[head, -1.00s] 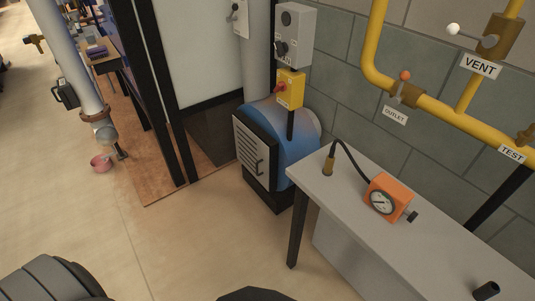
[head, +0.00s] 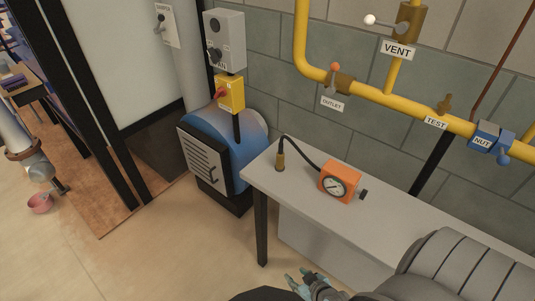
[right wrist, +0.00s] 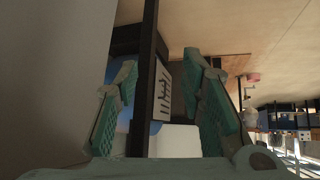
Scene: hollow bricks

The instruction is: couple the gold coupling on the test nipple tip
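The gold coupling (head: 280,161) stands upright on the grey bench at the end of a black hose. The hose runs to an orange gauge box (head: 340,183) with a round dial. The brass test nipple (head: 445,104) sticks up from the yellow pipe above the TEST label. My right gripper (head: 304,284) is low at the front edge of the head view, in front of the bench and apart from the coupling. In the right wrist view its two teal fingers (right wrist: 160,100) are spread with nothing held between them. My left gripper is not in view.
The grey bench (head: 390,225) has clear top around the gauge. A blue machine (head: 225,150) stands left of the bench. Open floor lies in front.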

